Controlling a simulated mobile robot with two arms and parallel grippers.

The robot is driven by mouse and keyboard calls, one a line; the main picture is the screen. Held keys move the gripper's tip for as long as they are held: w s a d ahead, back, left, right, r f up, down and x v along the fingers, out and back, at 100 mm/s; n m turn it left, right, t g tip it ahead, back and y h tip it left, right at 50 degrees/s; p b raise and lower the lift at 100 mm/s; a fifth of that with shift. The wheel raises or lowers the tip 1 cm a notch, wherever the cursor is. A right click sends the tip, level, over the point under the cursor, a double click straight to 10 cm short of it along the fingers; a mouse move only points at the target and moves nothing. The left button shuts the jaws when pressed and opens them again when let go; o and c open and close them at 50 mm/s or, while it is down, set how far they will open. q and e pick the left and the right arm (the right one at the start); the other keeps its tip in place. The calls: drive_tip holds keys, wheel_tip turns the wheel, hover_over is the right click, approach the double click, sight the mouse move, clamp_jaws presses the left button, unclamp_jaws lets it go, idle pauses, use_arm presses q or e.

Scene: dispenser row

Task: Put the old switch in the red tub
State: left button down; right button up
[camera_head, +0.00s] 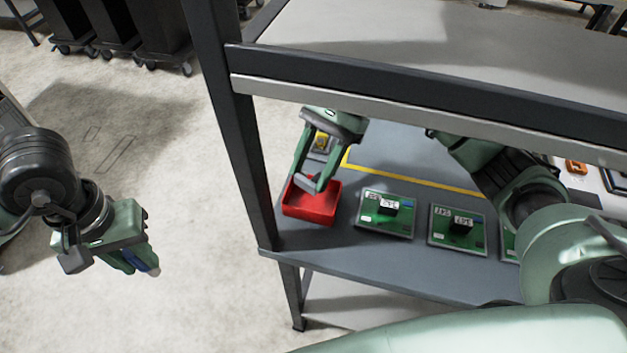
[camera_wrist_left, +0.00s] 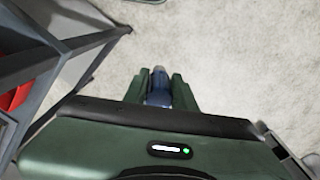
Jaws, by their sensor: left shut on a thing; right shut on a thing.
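The red tub (camera_head: 312,208) stands on the grey shelf near its left post. My right gripper (camera_head: 312,184) points down at the tub, its fingertips at or just inside the opening. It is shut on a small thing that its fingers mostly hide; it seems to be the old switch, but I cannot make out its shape. My left gripper (camera_head: 140,262) is out over the floor, left of the shelf. It is shut on a blue tool (camera_wrist_left: 159,88) with a pale tip, which shows between its fingers in the left wrist view.
Green boards with black labelled blocks stand in a row right of the tub, the nearest board (camera_head: 386,213) close to it. A grey and yellow device (camera_head: 321,143) is behind the tub. The shelf post (camera_head: 235,130) and upper beam (camera_head: 420,108) frame the space.

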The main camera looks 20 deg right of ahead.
use_arm(q)
drive_tip(key=shift+w+d+r+p, duration=0.1)
drive_tip(key=shift+r+p, duration=0.3)
drive_tip(key=shift+r, duration=0.15)
use_arm(e)
drive_tip(key=f, duration=0.4)
drive_tip(key=shift+w+d, duration=0.2)
drive_tip(key=shift+d, duration=0.05)
use_arm(q)
drive_tip(key=shift+r+p, duration=0.5)
drive_tip(key=shift+r, duration=0.05)
use_arm(e)
wheel_tip(320, 180, down, 3)
drive_tip(key=shift+s+a+r, duration=0.1)
use_arm(q)
drive_tip(key=shift+f, duration=0.1)
drive_tip(key=shift+f, duration=0.15)
use_arm(e)
drive_tip(key=shift+f, duration=0.25)
drive_tip(key=o, duration=1.2)
drive_tip(key=shift+r, duration=0.1)
